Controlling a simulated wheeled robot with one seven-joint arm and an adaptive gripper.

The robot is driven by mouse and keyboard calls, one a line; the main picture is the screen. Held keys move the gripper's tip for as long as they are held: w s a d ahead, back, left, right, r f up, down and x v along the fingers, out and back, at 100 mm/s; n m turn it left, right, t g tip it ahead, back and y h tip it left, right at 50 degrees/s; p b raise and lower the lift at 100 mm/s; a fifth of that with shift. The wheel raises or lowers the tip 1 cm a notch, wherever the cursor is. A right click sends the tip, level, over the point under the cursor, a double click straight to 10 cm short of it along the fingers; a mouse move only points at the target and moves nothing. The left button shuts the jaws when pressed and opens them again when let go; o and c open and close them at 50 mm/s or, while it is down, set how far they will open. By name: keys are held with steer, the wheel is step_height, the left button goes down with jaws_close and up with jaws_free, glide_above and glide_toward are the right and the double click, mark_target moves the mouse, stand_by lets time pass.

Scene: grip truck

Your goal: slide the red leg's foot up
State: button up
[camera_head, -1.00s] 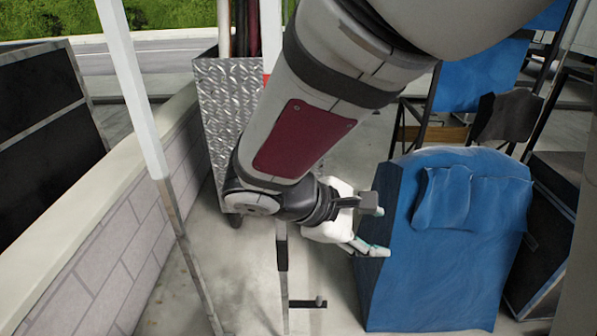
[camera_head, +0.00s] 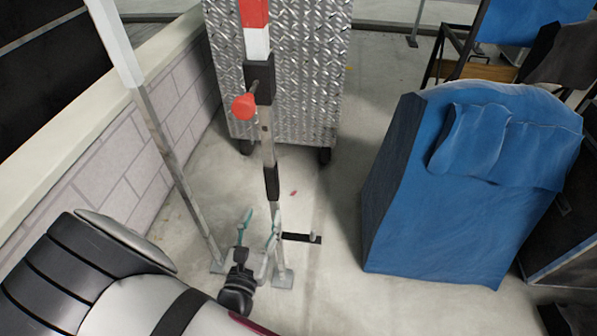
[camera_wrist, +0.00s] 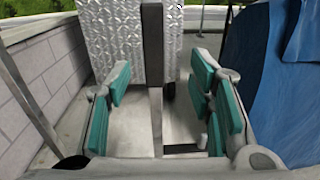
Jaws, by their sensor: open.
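The red leg (camera_head: 256,12) is an upright pole with a red and white top, a red knob (camera_head: 244,106), a black collar and a grey lower tube. A black band (camera_head: 271,183) sits low on the tube, and a small flat foot plate (camera_head: 283,278) stands on the ground. My gripper (camera_head: 259,227) is open and low by the tube, below the black band. In the wrist view the dark and grey pole (camera_wrist: 153,60) runs upright between the teal pads of my gripper (camera_wrist: 160,88), apart from both. I cannot tell how deep it sits between them.
A second, plain post (camera_head: 180,170) stands close on the left, before a low block wall (camera_head: 90,180). A diamond-plate cart (camera_head: 310,85) is behind the leg. A blue covered box (camera_head: 425,220) stands right. A short black bar (camera_head: 300,238) projects low beside the leg.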

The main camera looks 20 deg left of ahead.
mark_target(271, 187)
steer(key=shift+n+y, duration=0.4)
steer(key=shift+n, duration=0.1)
steer(key=b+x, duration=0.1)
steer(key=x, duration=0.3)
steer(key=f+b+x, duration=0.1)
steer(key=x, duration=0.3)
steer(key=b+x, duration=0.1)
steer(key=x, duration=0.4)
steer(key=shift+a+f, duration=0.3)
steer(key=shift+f, duration=0.1)
steer(key=shift+c, duration=0.3)
